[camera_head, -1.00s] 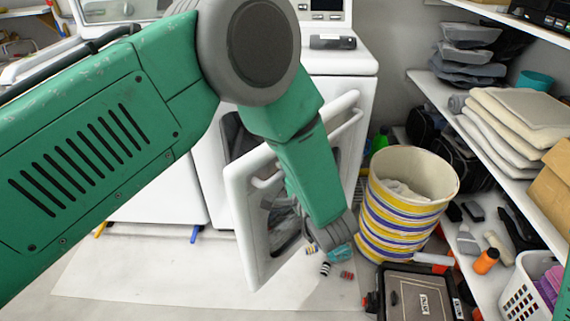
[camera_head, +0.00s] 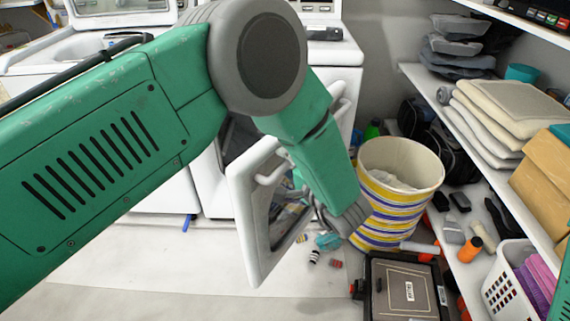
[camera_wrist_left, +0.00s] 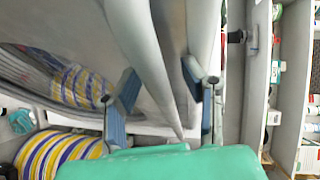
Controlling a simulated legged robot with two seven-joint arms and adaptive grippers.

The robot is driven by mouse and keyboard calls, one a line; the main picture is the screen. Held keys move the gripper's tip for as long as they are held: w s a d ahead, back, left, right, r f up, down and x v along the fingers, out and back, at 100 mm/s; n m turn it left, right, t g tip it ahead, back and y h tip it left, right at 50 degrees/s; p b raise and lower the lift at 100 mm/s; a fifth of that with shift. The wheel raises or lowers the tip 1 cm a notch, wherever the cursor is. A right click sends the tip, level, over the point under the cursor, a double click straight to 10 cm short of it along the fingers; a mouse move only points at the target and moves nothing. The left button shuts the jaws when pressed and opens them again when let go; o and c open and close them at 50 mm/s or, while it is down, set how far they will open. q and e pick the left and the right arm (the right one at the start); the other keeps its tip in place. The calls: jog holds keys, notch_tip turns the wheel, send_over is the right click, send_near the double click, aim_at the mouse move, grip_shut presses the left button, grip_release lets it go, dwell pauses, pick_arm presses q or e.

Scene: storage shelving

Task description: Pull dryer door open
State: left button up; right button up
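The white dryer (camera_head: 333,83) stands behind my left arm, which hides much of its front. Its white-framed door (camera_head: 243,215) stands ajar, swung out toward me, with a dark window in it. My left gripper (camera_head: 343,222) reaches down at the right side of the door, close to its inner side. In the left wrist view, the two fingers of the left gripper (camera_wrist_left: 163,103) are spread apart, with pale curved door-like surfaces behind and between them. I cannot tell whether they touch the door. My right gripper is not in view.
A striped basket (camera_head: 392,205) stands just right of my left gripper. A black case (camera_head: 402,295) and small items lie on the floor near it. Shelves (camera_head: 455,120) with folded cloths line the right side. A white washer (camera_head: 165,190) is at left. Floor (camera_head: 150,270) left of the door is clear.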

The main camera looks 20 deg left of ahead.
pick_arm(q)
jog(key=shift+d, duration=0.1)
jog(key=shift+s, duration=0.15)
jog(key=shift+s+d, duration=0.15)
jog(key=v, duration=1.1)
jog(key=shift+d, duration=0.2)
jog(key=shift+s, duration=0.1)
